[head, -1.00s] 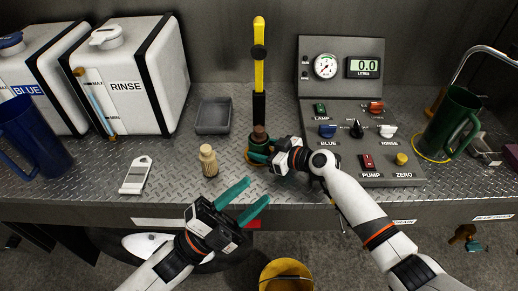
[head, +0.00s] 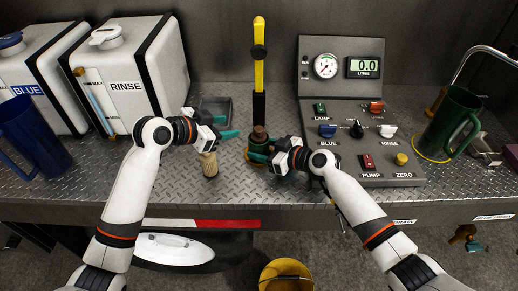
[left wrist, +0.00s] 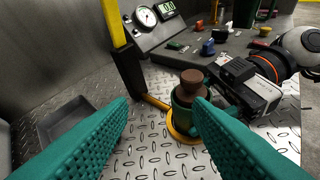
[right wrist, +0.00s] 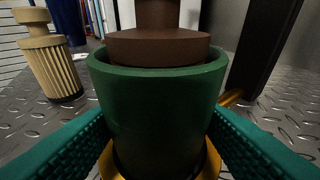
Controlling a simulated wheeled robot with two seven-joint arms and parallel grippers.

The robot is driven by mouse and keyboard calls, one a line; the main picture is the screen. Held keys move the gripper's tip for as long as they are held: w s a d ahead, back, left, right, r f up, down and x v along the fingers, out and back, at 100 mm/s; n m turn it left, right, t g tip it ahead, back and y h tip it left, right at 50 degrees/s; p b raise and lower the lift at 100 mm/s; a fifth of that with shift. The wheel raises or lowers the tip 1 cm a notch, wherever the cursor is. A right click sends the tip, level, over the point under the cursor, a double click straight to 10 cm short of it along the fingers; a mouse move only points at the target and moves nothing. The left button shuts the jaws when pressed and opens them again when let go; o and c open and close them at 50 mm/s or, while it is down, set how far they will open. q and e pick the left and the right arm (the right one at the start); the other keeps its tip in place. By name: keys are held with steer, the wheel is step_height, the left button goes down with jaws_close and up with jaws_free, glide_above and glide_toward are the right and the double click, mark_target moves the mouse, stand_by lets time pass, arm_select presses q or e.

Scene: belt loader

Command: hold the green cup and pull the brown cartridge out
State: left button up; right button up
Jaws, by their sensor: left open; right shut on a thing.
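The green cup (right wrist: 160,110) stands upright in a yellow ring (left wrist: 182,134) on the metal bench. The brown cartridge (right wrist: 160,47) sits in its top, its wide collar at the cup's rim and a narrower knob above. In the head view the cartridge (head: 259,133) shows over the cup (head: 257,150). My right gripper (head: 272,158) is shut on the cup, one finger on each side. My left gripper (head: 236,140) is open and empty, left of the cup and pointing at it.
A pale ribbed cartridge (head: 209,163) stands just below my left gripper. A yellow and black lever (head: 259,75) rises behind the cup. A grey tray (head: 216,105) lies behind my left gripper. The control panel (head: 345,135) is at the right, beside my right gripper.

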mark_target(260, 128)
steer(key=shift+f, duration=0.1)
arm_select(q)
steer(key=shift+w+d+f+m+g+h, duration=0.15)
steer(key=shift+w+d+f+g, duration=0.3)
steer(key=shift+d, duration=0.85)
steer(key=shift+w+d+f+m+g+h, duration=0.1)
steer(key=shift+w+d+f+g, duration=0.3)
steer(key=shift+d, duration=0.85)
steer(key=shift+w+d+f+m+g+h, duration=0.2)
steer(key=shift+d+f+g, duration=0.45)
steer(key=shift+d, duration=0.65)
steer(key=shift+f, duration=0.1)
jaws_close()
steer(key=shift+r, duration=0.7)
step_height(260, 128, up, 8)
